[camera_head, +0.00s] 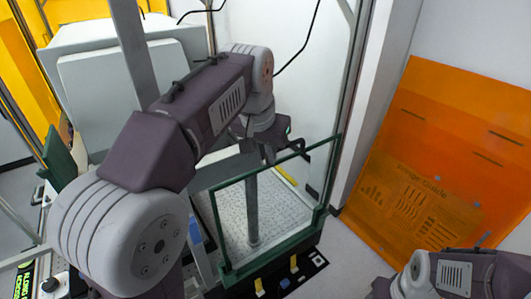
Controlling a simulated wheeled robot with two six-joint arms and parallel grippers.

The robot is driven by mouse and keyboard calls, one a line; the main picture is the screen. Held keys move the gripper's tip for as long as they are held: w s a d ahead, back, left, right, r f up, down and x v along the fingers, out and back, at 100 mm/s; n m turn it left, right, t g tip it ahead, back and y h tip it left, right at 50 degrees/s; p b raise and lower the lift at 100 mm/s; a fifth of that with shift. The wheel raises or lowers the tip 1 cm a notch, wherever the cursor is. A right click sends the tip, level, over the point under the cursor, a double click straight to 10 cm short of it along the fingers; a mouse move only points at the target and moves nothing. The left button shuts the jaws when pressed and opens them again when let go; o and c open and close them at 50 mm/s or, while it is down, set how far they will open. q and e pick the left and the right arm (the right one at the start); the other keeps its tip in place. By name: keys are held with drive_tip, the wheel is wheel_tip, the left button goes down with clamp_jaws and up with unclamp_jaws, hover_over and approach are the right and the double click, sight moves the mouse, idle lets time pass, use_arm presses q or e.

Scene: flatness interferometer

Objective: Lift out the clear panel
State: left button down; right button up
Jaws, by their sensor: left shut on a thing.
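The clear panel (285,205) is a see-through sheet with dark green edges. It stands upright at the front of a bay with a pale speckled floor. My left arm reaches in from the left, and my left gripper (270,153) is at the panel's upper edge, shut on the panel. The fingertips are small and partly hidden, so the exact contact is hard to see. My right arm shows only at the lower right corner; its gripper is out of view.
A grey post (252,210) stands behind the panel. A dark strip with yellow tabs (293,263) lies in front of it. An orange printed sheet (420,180) leans at the right. A large pale grey box (125,75) stands at the back left.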

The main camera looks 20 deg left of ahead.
use_arm(q)
wheel_tip(320, 180, up, 14)
drive_tip(key=p, duration=1.1)
drive_tip(key=shift+w+f+p, duration=0.15)
drive_tip(key=shift+w+p, duration=0.05)
drive_tip(key=shift+p, duration=0.15)
idle(1.0)
drive_tip(key=shift+d, duration=0.15)
drive_tip(key=s+d+r, duration=0.2)
drive_tip(key=s+d, duration=0.5)
drive_tip(key=d, duration=0.2)
drive_tip(key=shift+s+d, duration=0.2)
idle(1.1)
drive_tip(key=shift+a, duration=0.1)
